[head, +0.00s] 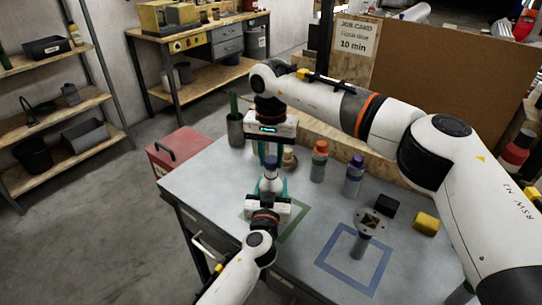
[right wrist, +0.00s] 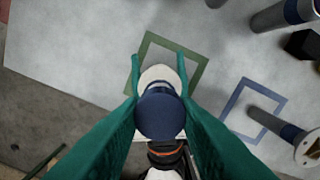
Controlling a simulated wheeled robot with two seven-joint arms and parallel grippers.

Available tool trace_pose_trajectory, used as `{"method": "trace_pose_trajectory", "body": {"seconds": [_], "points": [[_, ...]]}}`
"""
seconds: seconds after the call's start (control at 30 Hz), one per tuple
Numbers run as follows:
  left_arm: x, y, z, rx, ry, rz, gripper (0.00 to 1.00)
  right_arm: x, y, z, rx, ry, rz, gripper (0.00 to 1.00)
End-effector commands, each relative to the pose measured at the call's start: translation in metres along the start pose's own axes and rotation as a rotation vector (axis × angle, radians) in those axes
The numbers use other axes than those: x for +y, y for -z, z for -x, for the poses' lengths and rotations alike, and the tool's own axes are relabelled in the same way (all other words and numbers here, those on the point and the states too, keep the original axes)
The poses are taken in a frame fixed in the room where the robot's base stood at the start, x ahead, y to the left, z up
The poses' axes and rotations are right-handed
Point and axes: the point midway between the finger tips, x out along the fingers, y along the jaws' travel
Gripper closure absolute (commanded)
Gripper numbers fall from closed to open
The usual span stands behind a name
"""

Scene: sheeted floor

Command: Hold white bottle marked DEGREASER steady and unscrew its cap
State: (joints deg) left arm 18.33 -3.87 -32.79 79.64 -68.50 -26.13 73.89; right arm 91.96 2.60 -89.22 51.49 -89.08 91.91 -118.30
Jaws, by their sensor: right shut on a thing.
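The white bottle (head: 271,185) stands upright near the table's left side, with its blue cap (head: 269,161) at the top. My right gripper (head: 270,158) points down from above and is shut on the cap. In the right wrist view the cap (right wrist: 160,113) lies between the green fingers, with the pale bottle (right wrist: 160,75) past it. I cannot tell whether the cap is loose from the neck. My left gripper (head: 271,190) reaches in from the front, its teal fingers on both sides of the bottle's body. The DEGREASER marking is not readable.
A green square outline (head: 297,226) and a blue one (head: 351,283) mark the table. An orange-capped bottle (head: 319,160), a purple-capped bottle (head: 353,177), a black block (head: 386,205) and a yellow block (head: 426,224) stand right.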

Motion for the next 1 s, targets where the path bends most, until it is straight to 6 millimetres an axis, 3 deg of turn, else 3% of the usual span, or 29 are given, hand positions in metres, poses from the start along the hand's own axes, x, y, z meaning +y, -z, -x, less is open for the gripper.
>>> {"method": "trace_pose_trajectory", "body": {"seconds": [0.3, 0.57, 0.6, 0.73, 1.0], "points": [[0.000, 0.001, 0.000, 0.001, 0.000, 0.001, 1.00, 0.000, -0.001, 0.035, -0.002, -0.001, -0.001, 0.98], [0.000, 0.001, 0.000, 0.001, 0.000, 0.001, 1.00, 0.000, 0.000, 0.039, 0.000, -0.001, 0.000, 0.98], [0.000, 0.001, 0.000, 0.001, 0.000, 0.000, 0.41, 0.000, 0.000, 0.039, 0.000, -0.001, 0.000, 0.98], [0.000, 0.001, 0.000, 0.001, 0.000, 0.000, 0.22, 0.000, 0.000, 0.039, 0.000, -0.001, 0.000, 0.98], [0.000, 0.000, 0.001, 0.001, 0.000, 0.000, 0.22, 0.000, 0.000, 0.039, 0.000, 0.000, 0.000, 0.98]]}}
